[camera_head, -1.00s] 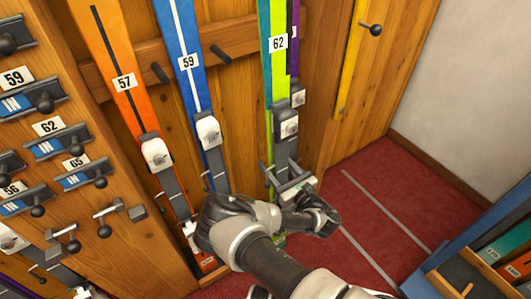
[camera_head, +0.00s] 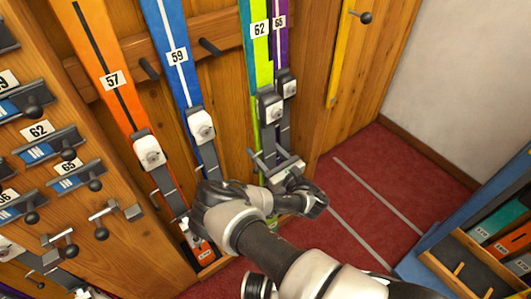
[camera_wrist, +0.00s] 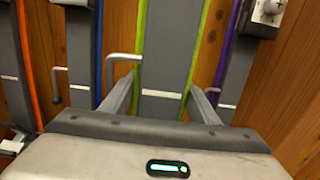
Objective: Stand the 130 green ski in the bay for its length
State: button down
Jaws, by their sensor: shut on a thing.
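The green ski (camera_head: 264,66) stands upright against the wooden rack, lime and teal, with a white 62 tag and grey binding. My gripper (camera_head: 283,172) is shut on its grey lower part, below the binding. In the wrist view the ski's grey strip with green edges (camera_wrist: 165,60) runs up between the two fingers of my gripper (camera_wrist: 162,95). The ski's lower end is mostly hidden behind my arm.
A purple ski (camera_head: 281,45) tagged 65 stands close right of the green one. A blue ski (camera_head: 170,30) tagged 59 and an orange ski (camera_head: 98,45) tagged 57 stand left. A yellow ski (camera_head: 347,60) hangs right. Red floor (camera_head: 375,185) with grey lines is clear.

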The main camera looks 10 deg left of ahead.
jog(key=shift+b+x, duration=1.15)
jog(key=shift+x, duration=3.65)
notch_tip(320, 180, down, 6)
jog(key=a+b, duration=0.1)
jog(key=b, duration=0.3)
jog(key=shift+w+f, duration=0.2)
jog(key=shift+w, duration=0.25)
jog(key=shift+b, duration=0.3)
jog(key=c, duration=0.8)
grip_release()
jog(key=o, duration=0.3)
jog(key=shift+s+f+h, duration=0.1)
jog(key=shift+f+h, duration=0.2)
jog(key=shift+f, duration=0.05)
jog(key=shift+r, duration=0.1)
